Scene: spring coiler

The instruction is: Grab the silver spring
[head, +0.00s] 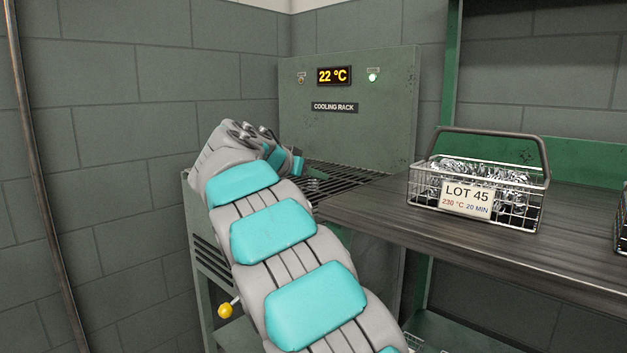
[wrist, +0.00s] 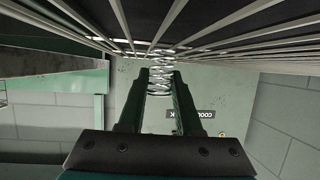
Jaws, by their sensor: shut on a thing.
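A silver coil spring (wrist: 160,76) is between the two dark fingers of my gripper (wrist: 161,85) in the wrist view. The gripper is shut on it, and one end of the spring sticks out past the fingertips toward the rack bars. I cannot tell whether that end touches the bars. In the head view my gripper (head: 290,163) is at the left part of the cooling rack (head: 347,174), mostly hidden behind my arm.
The cooling rack's green back panel (head: 350,130) reads 22 °C with a green light lit. A wire basket (head: 520,207) labelled LOT 45, filled with silver springs, stands on the dark shelf (head: 420,220) to the right. The rack bars right of my gripper look clear.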

